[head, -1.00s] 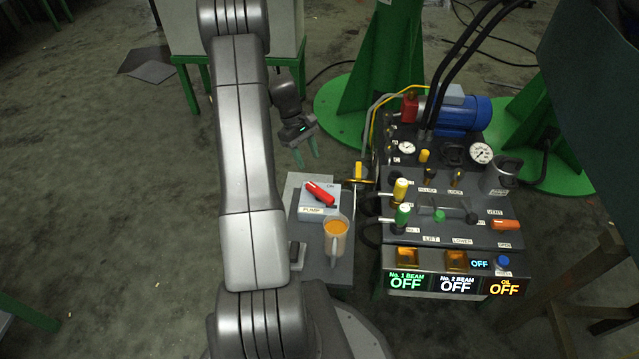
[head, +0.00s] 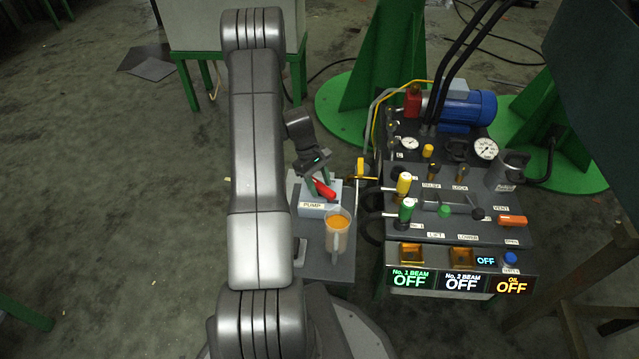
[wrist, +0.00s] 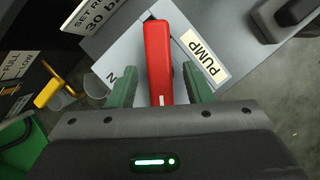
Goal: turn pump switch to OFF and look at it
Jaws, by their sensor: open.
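The pump switch is a red lever handle (head: 323,190) on a light grey box with a PUMP label (head: 312,206), on the small grey side table. In the wrist view the red handle (wrist: 158,62) lies between the two green fingers of my gripper (wrist: 157,88), with a finger on each side. The PUMP label (wrist: 206,58) is right of the handle there, and a letter N shows at its left. My gripper (head: 321,190) is open at the switch in the head view. Its fingers partly cover the box and handle there.
A jug of orange liquid (head: 338,234) stands just in front of the switch box. To the right is the control panel (head: 440,222) with yellow and green handled levers, gauges and a blue motor (head: 468,108). Its displays (head: 411,279) read OFF.

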